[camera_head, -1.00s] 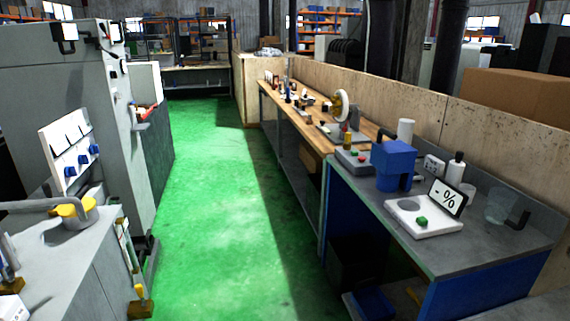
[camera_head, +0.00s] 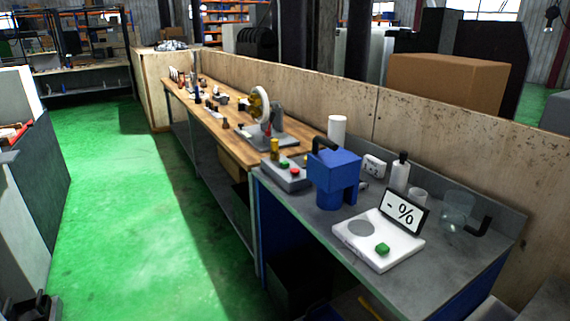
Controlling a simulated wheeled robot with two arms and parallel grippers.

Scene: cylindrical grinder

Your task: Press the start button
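A white device (camera_head: 372,240) with a round grey plate sits on the grey bench top. A green button (camera_head: 382,249) is on its front part, and a tilted display (camera_head: 404,213) reading "- %" stands at its back. Farther left, a grey control box (camera_head: 287,174) carries a green button (camera_head: 283,163) and a red button (camera_head: 295,171). No label shows which button is the start button. Neither of my grippers is in view.
A blue machine (camera_head: 334,178) stands between the control box and the white device. A white bottle (camera_head: 400,172) and a clear jug (camera_head: 457,212) stand behind. A wooden workbench (camera_head: 220,115) with several tools runs back. The green floor (camera_head: 125,200) is clear at left.

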